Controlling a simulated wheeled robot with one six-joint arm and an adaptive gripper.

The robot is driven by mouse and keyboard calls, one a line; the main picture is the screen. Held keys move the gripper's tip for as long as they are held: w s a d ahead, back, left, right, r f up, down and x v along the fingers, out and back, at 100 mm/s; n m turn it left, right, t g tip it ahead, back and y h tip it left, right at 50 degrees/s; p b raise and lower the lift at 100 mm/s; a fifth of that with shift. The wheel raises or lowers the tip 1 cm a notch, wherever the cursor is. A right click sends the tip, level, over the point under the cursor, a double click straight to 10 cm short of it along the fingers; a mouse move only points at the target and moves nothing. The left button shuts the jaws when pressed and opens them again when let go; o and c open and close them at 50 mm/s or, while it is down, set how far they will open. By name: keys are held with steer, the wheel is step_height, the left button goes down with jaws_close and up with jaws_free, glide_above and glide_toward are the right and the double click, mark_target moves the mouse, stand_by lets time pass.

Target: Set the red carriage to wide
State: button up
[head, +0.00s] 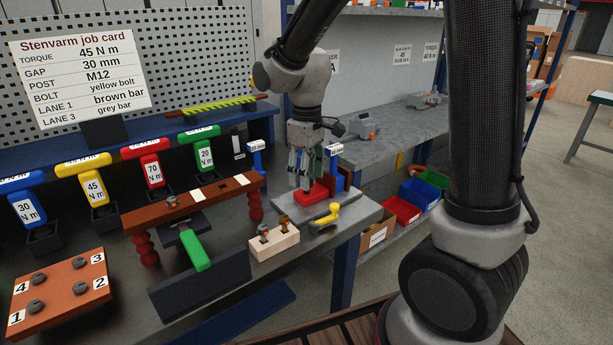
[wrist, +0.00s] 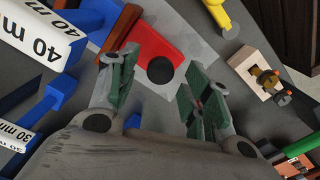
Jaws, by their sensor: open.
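The red carriage (head: 312,196) is a low red block on a grey plate (head: 352,218) at the right end of the bench. In the wrist view the red carriage (wrist: 152,42) carries a round dark knob (wrist: 160,69). My gripper (head: 306,182) is over it, pointing down. In the wrist view my gripper (wrist: 158,78) is open, with a green-padded finger on either side of the knob and a gap to it. Whether the fingers touch the carriage cannot be told. Blue gauges stand nearby, marked 40 mm (wrist: 38,42) and 30 mm (wrist: 18,135).
A wooden block with brass bolts (head: 274,243) stands front-left. A brown bar (head: 195,202) on red posts is further left. The job card (head: 82,72) reads GAP 30 mm.

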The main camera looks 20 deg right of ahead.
steer(key=shift+f, duration=0.55)
jaws_close()
steer(key=shift+s+a, duration=0.2)
steer(key=shift+a, duration=0.45)
steer(key=shift+s+a, duration=0.2)
steer(key=shift+a, duration=0.4)
jaws_free()
steer(key=shift+a, duration=0.1)
steer(key=shift+r, duration=0.1)
step_height(320, 180, up, 12)
